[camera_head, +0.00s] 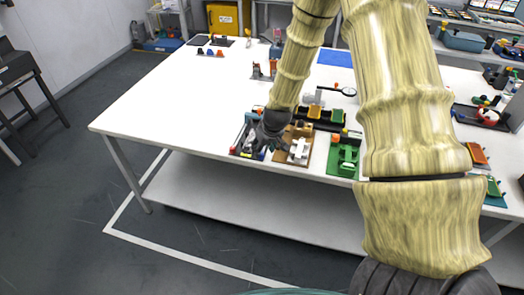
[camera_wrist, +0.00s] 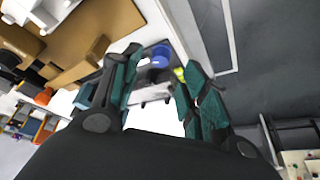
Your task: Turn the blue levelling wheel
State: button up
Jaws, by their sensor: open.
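A blue round part (camera_wrist: 160,51), which looks like the blue levelling wheel, shows in the wrist view beyond my fingertips, roughly between them. My gripper (camera_wrist: 163,62) is open with nothing between its teal pads. A small yellow-green part (camera_wrist: 180,73) is close to the right finger. In the head view my gripper (camera_head: 268,142) is low over a dark-based fixture (camera_head: 239,147) near the table's front edge. It hides most of that fixture, and the wheel cannot be made out clearly there. Whether a finger touches the wheel cannot be told.
A brown-based fixture with a white block (camera_head: 300,149) stands just right of my gripper. A green fixture (camera_head: 343,158) is further right. The white table (camera_head: 165,100) is clear to the left.

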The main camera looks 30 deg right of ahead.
jog(key=v, duration=0.7)
jog(key=shift+r, duration=0.25)
